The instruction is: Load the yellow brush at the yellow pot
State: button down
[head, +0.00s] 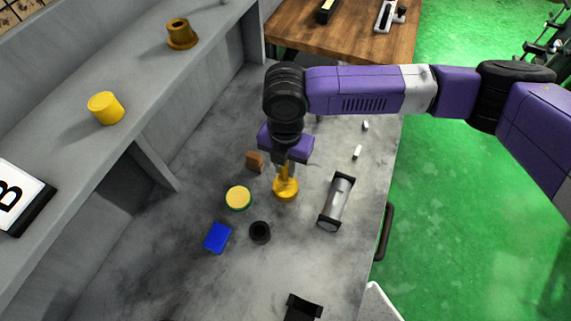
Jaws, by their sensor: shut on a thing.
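My gripper (285,163) points down over the grey bench and is shut on the upright yellow brush (285,172), of which a short yellow stem shows below the jaws. At the stem's lower end is a wider, round golden-yellow piece (286,190), low over or on the bench. I cannot tell whether this is the brush's own foot or a separate pot under it. A low round thing with a pale yellow top and green side (238,197) lies just left of it. A plain yellow cylinder (106,108) stands on the raised shelf at the left, well away from the gripper.
Close around the gripper are a brown block (255,161), a black ring (260,232), a blue block (217,238) and a grey cylinder in a black holder (337,202). Small white pieces (357,152) lie right. A brown flanged bushing (181,34) stands on the shelf.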

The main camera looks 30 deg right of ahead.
jog(key=shift+f, duration=0.5)
dwell(1.2)
jog(key=shift+r, duration=0.1)
jog(key=shift+r+p, duration=2.7)
jog(key=shift+r, duration=0.8)
